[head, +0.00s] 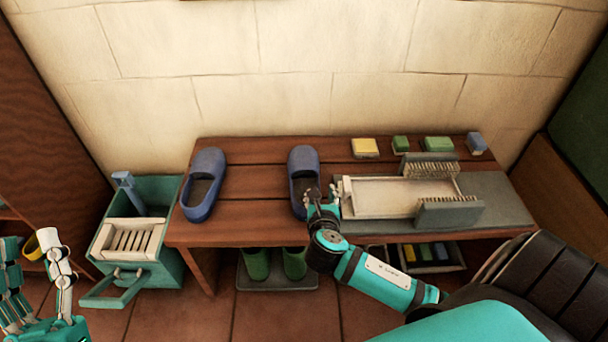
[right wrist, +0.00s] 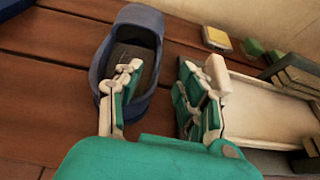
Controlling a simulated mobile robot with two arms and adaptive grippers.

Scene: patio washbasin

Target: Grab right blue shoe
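The right blue shoe (head: 303,160), a clog with a dark inside, rests on the wooden bench (head: 250,210). It also shows in the right wrist view (right wrist: 140,17). My right gripper (head: 322,197) is at the shoe's near end, its fingers apart. In the right wrist view, one finger of this gripper (right wrist: 166,75) is over the shoe's opening and the other is outside its right side. The shoe's right wall lies between them; contact cannot be told. My left gripper (head: 38,262) is open and empty at the lower left, away from the bench.
The left blue shoe (head: 208,160) stands left on the bench. A pale tray (head: 385,198) with brushes is close to the right gripper. Sponges (head: 364,147) line the back. Green boots (head: 257,265) stand below, and a teal bucket (head: 165,195) stands left.

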